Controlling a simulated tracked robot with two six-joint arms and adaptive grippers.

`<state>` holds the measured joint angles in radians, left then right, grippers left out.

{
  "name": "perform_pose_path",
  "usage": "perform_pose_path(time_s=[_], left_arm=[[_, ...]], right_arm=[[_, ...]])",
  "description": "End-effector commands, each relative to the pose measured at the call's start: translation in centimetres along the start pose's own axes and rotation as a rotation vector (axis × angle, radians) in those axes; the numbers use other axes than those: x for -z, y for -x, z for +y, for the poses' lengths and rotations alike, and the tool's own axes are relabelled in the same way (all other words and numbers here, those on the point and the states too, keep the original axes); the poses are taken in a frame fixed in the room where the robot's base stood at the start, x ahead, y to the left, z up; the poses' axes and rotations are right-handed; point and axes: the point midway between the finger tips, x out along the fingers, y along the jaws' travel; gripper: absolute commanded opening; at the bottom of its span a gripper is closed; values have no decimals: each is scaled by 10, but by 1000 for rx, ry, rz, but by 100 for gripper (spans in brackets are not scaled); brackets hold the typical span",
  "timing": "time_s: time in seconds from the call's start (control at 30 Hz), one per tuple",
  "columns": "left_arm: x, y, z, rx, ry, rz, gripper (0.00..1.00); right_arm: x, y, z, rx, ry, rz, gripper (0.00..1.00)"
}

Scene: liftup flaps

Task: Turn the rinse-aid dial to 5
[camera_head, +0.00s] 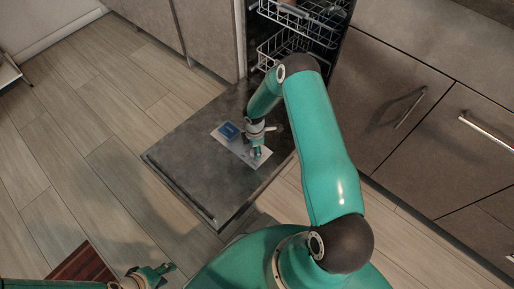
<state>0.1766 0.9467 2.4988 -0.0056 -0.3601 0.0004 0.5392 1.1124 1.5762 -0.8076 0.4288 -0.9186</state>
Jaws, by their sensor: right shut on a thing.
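The dishwasher door (190,162) lies folded down and open, with a light dispenser panel (229,141) on its inner face. A blue lid (228,131) sits at the panel's upper left. My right gripper (257,153) reaches down to the panel's right part, beside the blue lid, and is shut on the rinse-aid dial there. The gripper hides the dial, so its number cannot be read. My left gripper (165,270) is low at the left, over the floor and away from the door; its fingers are too small to judge.
Wire dish racks (283,45) show inside the dishwasher behind the door. Cabinet fronts with bar handles (410,108) stand at the right. A dark red striped mat (82,264) lies at the lower left. The wooden floor left of the door is clear.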

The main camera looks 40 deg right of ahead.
Motion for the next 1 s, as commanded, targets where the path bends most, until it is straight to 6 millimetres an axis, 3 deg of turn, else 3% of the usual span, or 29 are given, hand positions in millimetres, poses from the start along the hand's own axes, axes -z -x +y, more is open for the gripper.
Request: perform_pose_path(time_s=[0.87,0.9,1.0], left_arm=[[0,0,0,0,0,0,40],[0,0,0,0,0,0,40],[0,0,0,0,0,0,40]], right_arm=[[6,1,3,-9,6,7,7],[6,1,3,-9,7,7,43],[6,1,3,-8,7,6,60]])
